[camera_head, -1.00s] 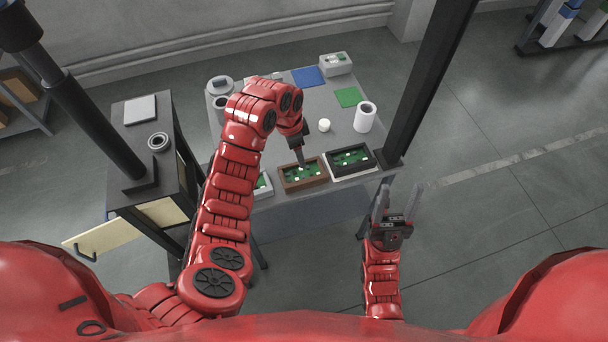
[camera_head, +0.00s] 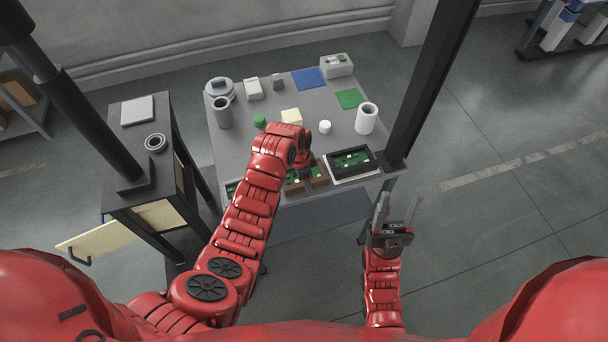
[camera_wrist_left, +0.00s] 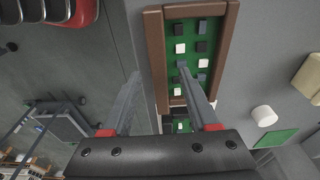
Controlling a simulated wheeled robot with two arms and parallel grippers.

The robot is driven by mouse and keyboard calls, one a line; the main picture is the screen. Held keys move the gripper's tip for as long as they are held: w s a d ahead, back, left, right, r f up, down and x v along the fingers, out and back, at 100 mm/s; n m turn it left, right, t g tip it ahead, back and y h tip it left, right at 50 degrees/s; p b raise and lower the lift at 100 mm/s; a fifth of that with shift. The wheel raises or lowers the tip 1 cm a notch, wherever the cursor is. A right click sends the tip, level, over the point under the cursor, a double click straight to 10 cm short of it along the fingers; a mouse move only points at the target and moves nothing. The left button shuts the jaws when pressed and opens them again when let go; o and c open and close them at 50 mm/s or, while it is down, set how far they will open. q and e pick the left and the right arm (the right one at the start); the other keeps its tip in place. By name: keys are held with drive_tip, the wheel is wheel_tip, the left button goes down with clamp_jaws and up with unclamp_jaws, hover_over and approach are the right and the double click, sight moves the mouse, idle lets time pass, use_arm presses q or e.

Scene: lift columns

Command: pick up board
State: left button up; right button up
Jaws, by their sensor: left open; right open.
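A green board with black and white blocks (camera_wrist_left: 203,40) lies in a brown-walled tray (camera_wrist_left: 157,60) in the left wrist view. In the head view this brown tray (camera_head: 319,180) is partly hidden under my left arm's wrist. My left gripper (camera_wrist_left: 160,78) is open, with one finger over the green board and the other on the outer side of the tray's wall; I see nothing between the fingers but that wall, and contact cannot be told. A second green board (camera_head: 351,159) lies in a black tray (camera_head: 374,166) to the right. My right gripper (camera_head: 398,207) is open and empty, in front of the table.
The grey table (camera_head: 300,102) also holds a white roll (camera_head: 366,118), a small white cylinder (camera_head: 325,127), a grey cylinder (camera_head: 222,113) and blue and green sheets. A dark post (camera_head: 425,85) stands at its right corner. A cabinet (camera_head: 150,180) with an open drawer stands left.

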use_arm(q)
drive_tip(key=shift+d+f, duration=0.1)
drive_tip(key=shift+f, duration=0.55)
clamp_jaws()
